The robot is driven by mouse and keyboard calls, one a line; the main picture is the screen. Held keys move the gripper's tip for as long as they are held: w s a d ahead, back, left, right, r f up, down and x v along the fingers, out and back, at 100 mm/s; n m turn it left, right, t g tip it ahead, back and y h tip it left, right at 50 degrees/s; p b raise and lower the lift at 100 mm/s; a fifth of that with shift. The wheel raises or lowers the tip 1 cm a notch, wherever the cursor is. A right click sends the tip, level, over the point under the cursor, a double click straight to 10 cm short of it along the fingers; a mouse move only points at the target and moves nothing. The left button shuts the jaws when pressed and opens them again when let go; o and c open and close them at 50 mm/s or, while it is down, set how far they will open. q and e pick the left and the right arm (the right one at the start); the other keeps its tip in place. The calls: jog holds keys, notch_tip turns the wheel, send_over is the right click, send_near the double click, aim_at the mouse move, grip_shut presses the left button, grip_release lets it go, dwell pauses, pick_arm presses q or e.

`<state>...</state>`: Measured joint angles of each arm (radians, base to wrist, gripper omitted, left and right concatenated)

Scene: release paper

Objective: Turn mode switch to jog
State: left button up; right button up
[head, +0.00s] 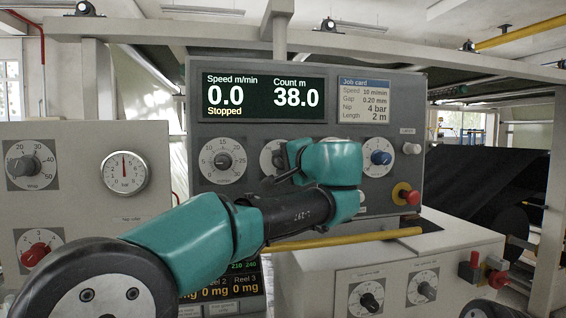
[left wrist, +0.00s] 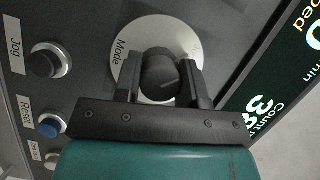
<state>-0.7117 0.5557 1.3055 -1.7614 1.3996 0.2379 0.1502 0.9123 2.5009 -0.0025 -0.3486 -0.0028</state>
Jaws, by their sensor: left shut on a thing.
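The mode switch (left wrist: 160,76) is a black round knob on a pale disc lettered "Mode" (left wrist: 122,57) in the left wrist view. My left gripper (left wrist: 165,82) is shut on this knob, with one finger on each side. A faint light line shows on the knob's face; the position lettering is mostly hidden, so its setting cannot be read. In the head view my left gripper (head: 282,174) is at the grey control panel (head: 226,126), and the arm covers most of the dial behind it. My right gripper is not in view.
In the left wrist view a black Jog button (left wrist: 44,65) and a blue Reset button (left wrist: 50,126) sit close to the switch. The display (head: 262,97) reads 0.0, 38.0 and "Stopped".

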pick_arm(q)
jog(key=o, duration=0.9)
jog(key=shift+s, duration=0.1)
jog(key=v, duration=1.7)
jog(key=shift+s+d, duration=0.1)
jog(key=shift+d, duration=0.05)
